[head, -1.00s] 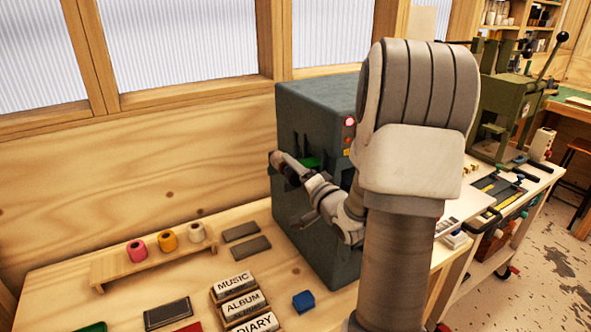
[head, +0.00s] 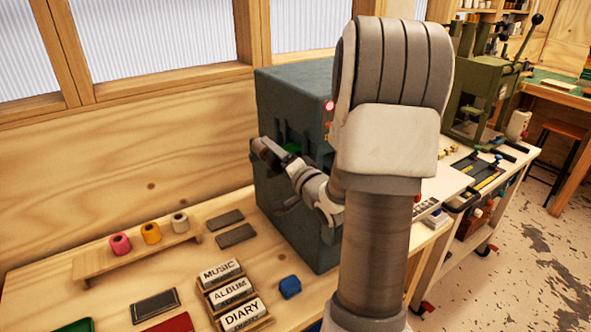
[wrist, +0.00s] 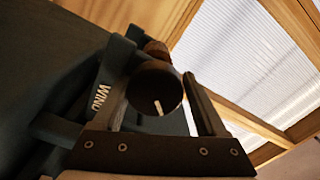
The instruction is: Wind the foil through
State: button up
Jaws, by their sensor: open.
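The dark grey-green machine (head: 290,88) stands against the wall, partly hidden by my arm. In the wrist view a round dark knob (wrist: 154,88) with a white pointer line sits on its side, beside partly hidden lettering that seems to read "WIND". My gripper (wrist: 160,98) is open, its fingers on either side of the knob; I cannot tell whether they touch it. In the head view my gripper (head: 262,152) is at the machine's left side, and the knob is hidden.
Label blocks marked MUSIC, ALBUM and DIARY (head: 240,316) sit in a wooden holder. A blue block (head: 290,287) and two dark slabs (head: 235,235) lie on the bench near the machine. A green lever press (head: 480,95) stands at the right.

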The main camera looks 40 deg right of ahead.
jog(key=shift+s+f, duration=0.85)
jog(key=shift+s, duration=0.3)
jog(key=s+r+b, duration=0.1)
jog(key=s+b, duration=0.3)
jog(key=s, duration=0.5)
jog(key=shift+s+a, duration=0.2)
jog(key=shift+a, duration=0.1)
jog(key=shift+s+b, duration=0.25)
jog(key=shift+b, duration=0.6)
jog(key=shift+s+b, duration=0.2)
jog(key=shift+b, duration=0.35)
